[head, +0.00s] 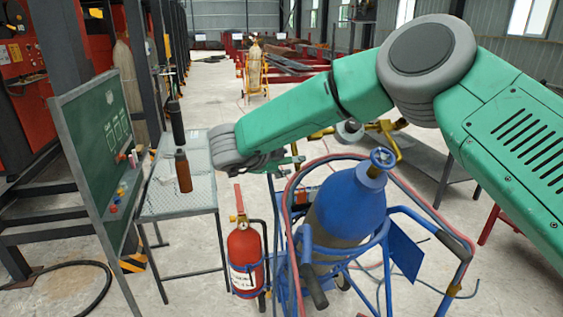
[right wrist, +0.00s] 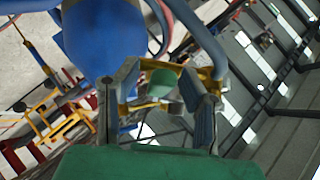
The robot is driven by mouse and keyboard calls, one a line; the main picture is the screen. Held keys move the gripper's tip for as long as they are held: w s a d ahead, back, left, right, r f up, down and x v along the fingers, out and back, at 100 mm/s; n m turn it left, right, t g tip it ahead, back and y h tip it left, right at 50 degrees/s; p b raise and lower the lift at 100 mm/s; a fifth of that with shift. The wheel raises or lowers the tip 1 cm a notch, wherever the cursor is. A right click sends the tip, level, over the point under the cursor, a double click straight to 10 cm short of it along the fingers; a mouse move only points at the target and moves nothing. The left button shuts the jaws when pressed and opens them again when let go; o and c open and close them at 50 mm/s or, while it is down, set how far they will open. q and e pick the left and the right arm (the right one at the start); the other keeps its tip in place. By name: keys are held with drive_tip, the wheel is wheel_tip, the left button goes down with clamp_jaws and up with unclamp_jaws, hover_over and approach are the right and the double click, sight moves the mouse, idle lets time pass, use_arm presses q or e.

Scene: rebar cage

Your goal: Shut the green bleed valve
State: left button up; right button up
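In the right wrist view a small green part (right wrist: 162,83), which looks like the bleed valve's handle, shows between my fingers with brass-yellow fittings around it. My right gripper (right wrist: 160,92) is open, with one grey finger on each side of the green part. I see a narrow gap on each side, but cannot tell how deep the part sits between the fingers. In the head view my right gripper (head: 290,161) is small and partly hidden by its own wrist, left of the blue cylinder (head: 345,205). The left gripper is not in view.
The blue cylinder with its blue handwheel (head: 383,157) stands in a blue cart (head: 445,238). Red hoses (head: 287,205) loop close to my gripper. A fire extinguisher (head: 245,258), a mesh table (head: 200,195) with bottles and a green board (head: 98,150) stand left.

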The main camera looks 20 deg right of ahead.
drive_tip(key=shift+s+r, duration=0.15)
drive_tip(key=v, duration=1.1)
drive_tip(key=shift+a, duration=0.4)
drive_tip(key=shift+d, duration=0.1)
